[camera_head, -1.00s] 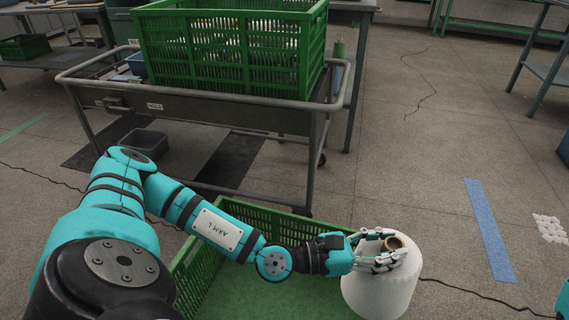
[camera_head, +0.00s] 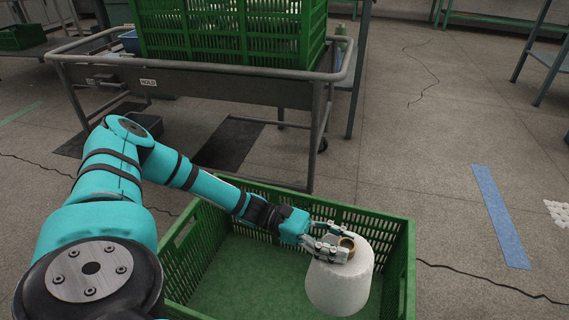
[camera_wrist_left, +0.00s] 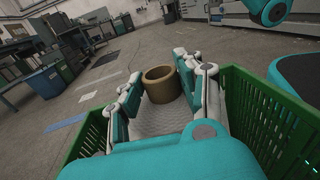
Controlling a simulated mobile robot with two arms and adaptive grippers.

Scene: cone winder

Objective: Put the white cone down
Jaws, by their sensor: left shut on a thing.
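The white cone (camera_head: 338,286) is in the right part of a green crate (camera_head: 190,249) in the head view. Its brown tube end (camera_head: 347,244) points up. My left gripper (camera_head: 338,243) is shut on the cone at this tube end. In the left wrist view the tube end (camera_wrist_left: 161,84) shows between the fingers, with the white winding (camera_wrist_left: 160,119) below it. I cannot tell whether the cone's base touches the crate floor. My right gripper is not in view.
The crate floor left of the cone is bare. Behind the crate stands a metal cart (camera_head: 215,82) marked HOLD, carrying another green crate (camera_head: 232,32). A blue strip (camera_head: 500,216) lies on the open floor at right.

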